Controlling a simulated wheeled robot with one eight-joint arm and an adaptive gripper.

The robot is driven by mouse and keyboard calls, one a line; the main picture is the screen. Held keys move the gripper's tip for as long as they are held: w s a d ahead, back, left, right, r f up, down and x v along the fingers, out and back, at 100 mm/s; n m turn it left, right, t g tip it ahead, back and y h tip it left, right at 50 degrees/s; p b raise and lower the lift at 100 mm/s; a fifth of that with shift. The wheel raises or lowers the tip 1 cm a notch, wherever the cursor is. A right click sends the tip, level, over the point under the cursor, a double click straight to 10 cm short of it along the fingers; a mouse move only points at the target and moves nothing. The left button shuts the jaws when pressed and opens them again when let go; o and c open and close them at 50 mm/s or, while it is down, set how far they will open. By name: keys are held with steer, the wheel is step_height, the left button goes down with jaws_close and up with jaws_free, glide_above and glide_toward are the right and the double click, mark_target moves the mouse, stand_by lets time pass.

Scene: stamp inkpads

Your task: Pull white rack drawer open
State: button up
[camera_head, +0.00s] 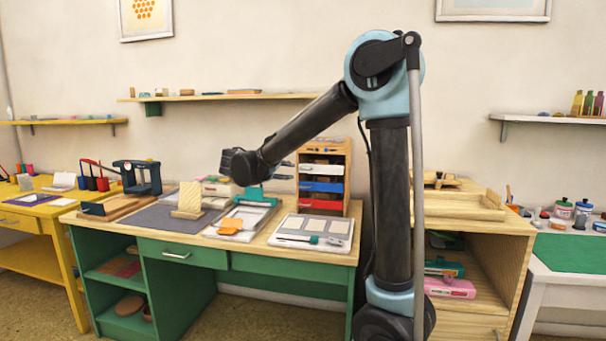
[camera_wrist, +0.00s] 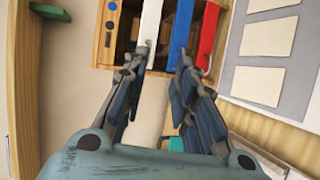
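The wooden rack (camera_head: 340,153) stands at the back of the green desk, with white, blue and red drawer fronts. The white drawer (camera_head: 322,169) is the upper coloured one; its front also shows in the wrist view (camera_wrist: 151,20). The blue drawer (camera_wrist: 182,22) lies beside it there, then the red drawer (camera_wrist: 208,30). My gripper (camera_wrist: 163,52) is open, with nothing seen between its fingers. One fingertip overlaps the near end of the white drawer, the other the blue drawer's end. I cannot tell whether either touches. In the head view, my fingers are left of the rack.
A grey-white tray with pale pads (camera_head: 314,232) lies in front of the rack. A dark mat (camera_head: 160,221) and a wooden block (camera_head: 189,197) are to the left. A wall shelf (camera_head: 225,97) hangs above. A wooden cabinet (camera_head: 515,228) stands right of the desk.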

steer(key=w+d+f, duration=0.1)
steer(key=w+d, duration=0.2)
steer(key=w, duration=0.4)
steer(key=w+d+f+t, duration=0.1)
steer(key=w+d+f, duration=0.1)
steer(key=w+d, duration=0.2)
steer(key=w, duration=0.3)
steer(key=shift+w, duration=0.15)
steer(key=shift+a, duration=0.1)
jaws_close()
